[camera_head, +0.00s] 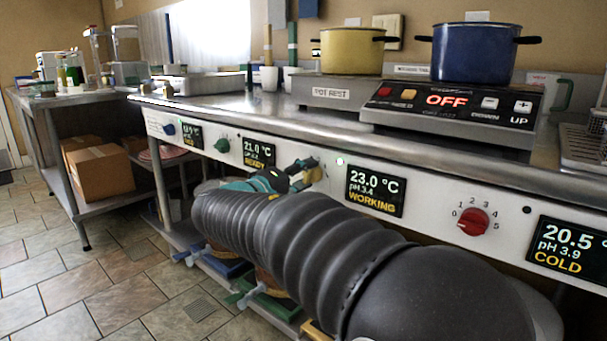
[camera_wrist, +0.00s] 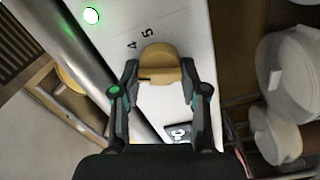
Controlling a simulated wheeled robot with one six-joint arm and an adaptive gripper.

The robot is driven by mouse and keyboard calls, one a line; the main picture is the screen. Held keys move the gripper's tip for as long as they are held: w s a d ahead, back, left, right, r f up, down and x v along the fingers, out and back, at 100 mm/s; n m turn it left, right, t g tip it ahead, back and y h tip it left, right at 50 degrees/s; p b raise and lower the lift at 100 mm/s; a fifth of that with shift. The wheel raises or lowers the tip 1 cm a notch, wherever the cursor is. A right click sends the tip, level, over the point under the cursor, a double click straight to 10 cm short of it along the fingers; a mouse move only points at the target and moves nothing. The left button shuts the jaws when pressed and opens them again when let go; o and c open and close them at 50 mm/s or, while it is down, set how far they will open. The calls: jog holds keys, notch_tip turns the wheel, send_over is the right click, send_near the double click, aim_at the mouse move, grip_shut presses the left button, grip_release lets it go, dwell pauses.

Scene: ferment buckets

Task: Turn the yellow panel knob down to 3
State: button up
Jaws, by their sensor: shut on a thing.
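The yellow panel knob (camera_wrist: 162,62) sits on the white panel in the wrist view, with the digits 4 and 5 printed beside it. A dark line shows on the knob's near edge, left of its middle. My gripper (camera_wrist: 160,72) has one finger on each side of the knob and is shut on it. In the head view the yellow knob (camera_head: 314,173) is partly hidden by my gripper (camera_head: 299,174). The display (camera_head: 375,191) to its right reads 23.0 °C, pH 3.4, WORKING. The knob's other digits cannot be read.
A blue knob (camera_head: 169,129), a green knob (camera_head: 222,145) and a red knob (camera_head: 473,222) sit along the same panel. The steel counter edge (camera_head: 330,143) runs above it. White round buckets (camera_wrist: 285,85) are under the counter. Open tiled floor (camera_head: 90,285) lies at left.

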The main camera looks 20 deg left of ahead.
jog(key=shift+a, duration=0.1)
jog(key=o, duration=1.1)
jog(key=shift+s, duration=0.1)
jog(key=v, duration=1.1)
jog(key=shift+s+a, duration=0.1)
jog(key=shift+s, duration=0.3)
